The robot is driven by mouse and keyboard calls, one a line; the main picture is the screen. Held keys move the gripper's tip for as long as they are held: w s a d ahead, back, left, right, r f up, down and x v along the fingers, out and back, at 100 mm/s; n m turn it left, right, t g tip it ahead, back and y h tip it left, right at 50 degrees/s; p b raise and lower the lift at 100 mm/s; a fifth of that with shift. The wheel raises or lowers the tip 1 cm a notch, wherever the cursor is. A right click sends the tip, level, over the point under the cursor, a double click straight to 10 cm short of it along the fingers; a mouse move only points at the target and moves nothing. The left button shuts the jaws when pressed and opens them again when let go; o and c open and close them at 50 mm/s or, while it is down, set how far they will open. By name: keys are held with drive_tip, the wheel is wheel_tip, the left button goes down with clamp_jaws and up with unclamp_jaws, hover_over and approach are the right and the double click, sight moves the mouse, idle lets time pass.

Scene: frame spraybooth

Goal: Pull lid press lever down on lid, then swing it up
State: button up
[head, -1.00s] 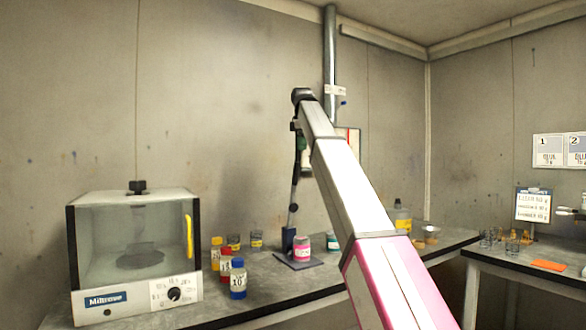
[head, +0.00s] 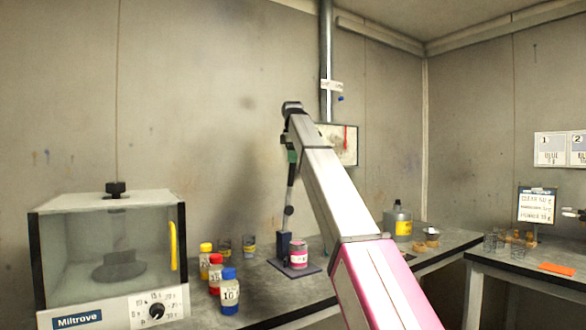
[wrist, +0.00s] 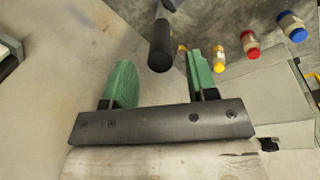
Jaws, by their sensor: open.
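The lid press (head: 283,246) stands on the bench, with a pink-labelled jar (head: 298,257) on its base plate. Its lever (head: 289,195) points steeply up from the post. My gripper (head: 292,158) is at the top of the lever, partly hidden by my arm. In the wrist view its two green fingers are spread apart, and the lever's black handle (wrist: 161,48) lies between their tips. A gap shows on both sides of the handle, though I cannot tell its depth exactly. The jar's lid is too small to make out clearly.
A glass-fronted Miltrove cabinet (head: 110,262) stands at the left. Yellow, red and blue-capped bottles (head: 230,292) stand between it and the press. A grey bottle (head: 397,222) is at the right. A second bench (head: 515,261) holds small glasses and an orange sheet.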

sight(293, 176)
drive_tip(key=x, duration=0.4)
drive_tip(key=shift+f, duration=0.2)
clamp_jaws()
drive_tip(key=shift+d, duration=0.1)
